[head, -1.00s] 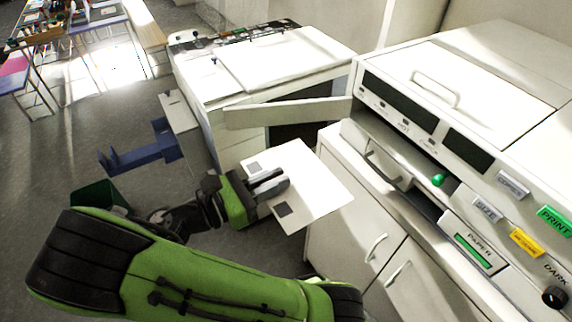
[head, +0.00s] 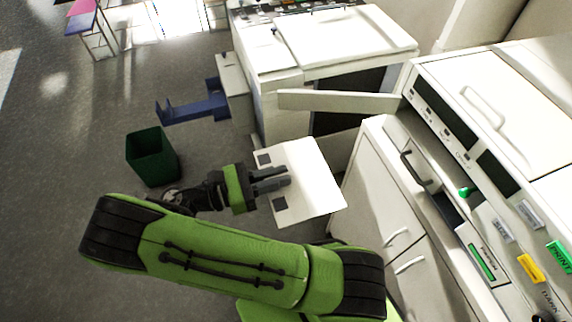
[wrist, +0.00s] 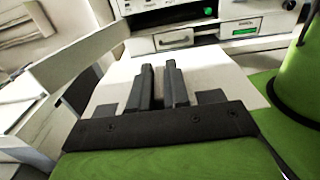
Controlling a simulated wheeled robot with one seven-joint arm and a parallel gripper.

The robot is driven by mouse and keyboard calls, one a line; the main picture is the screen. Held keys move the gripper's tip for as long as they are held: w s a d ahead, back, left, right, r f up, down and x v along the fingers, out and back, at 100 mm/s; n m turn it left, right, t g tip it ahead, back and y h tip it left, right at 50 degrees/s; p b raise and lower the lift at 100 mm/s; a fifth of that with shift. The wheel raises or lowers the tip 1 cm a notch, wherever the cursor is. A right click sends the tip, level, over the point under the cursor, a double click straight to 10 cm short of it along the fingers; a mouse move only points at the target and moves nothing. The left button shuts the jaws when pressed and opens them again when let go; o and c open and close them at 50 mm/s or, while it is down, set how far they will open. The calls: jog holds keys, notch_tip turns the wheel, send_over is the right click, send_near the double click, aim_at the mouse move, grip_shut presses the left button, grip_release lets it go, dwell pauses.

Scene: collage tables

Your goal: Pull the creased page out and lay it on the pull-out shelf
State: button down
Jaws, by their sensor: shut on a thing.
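A white page (head: 312,180) with two dark square patches is held out level at my gripper (head: 286,181). My gripper is shut on the page's near edge, between the patches; it hangs over the floor, apart from the printer cabinet (head: 376,190). In the wrist view the page (wrist: 205,72) spreads beyond and beside the dark fingers (wrist: 158,66). I cannot make out a crease in it. A small white ledge (head: 232,82) sticks out from the left machine's side; I cannot tell whether it is the pull-out shelf.
A white door (head: 340,102) stands open between the left machine (head: 345,45) and the cabinet. A blue bracket-like tray (head: 195,108) juts out left of the ledge. A dark green bin (head: 150,157) stands on the floor. Open floor lies to the left.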

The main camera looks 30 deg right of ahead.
jog(key=a+p, duration=0.1)
jog(key=p, duration=0.1)
jog(key=a+p, duration=0.1)
jog(key=a, duration=0.1)
jog(key=a+p, duration=0.2)
jog(key=shift+w+p, duration=0.35)
jog(key=shift+w, duration=0.05)
jog(key=shift+d, duration=0.1)
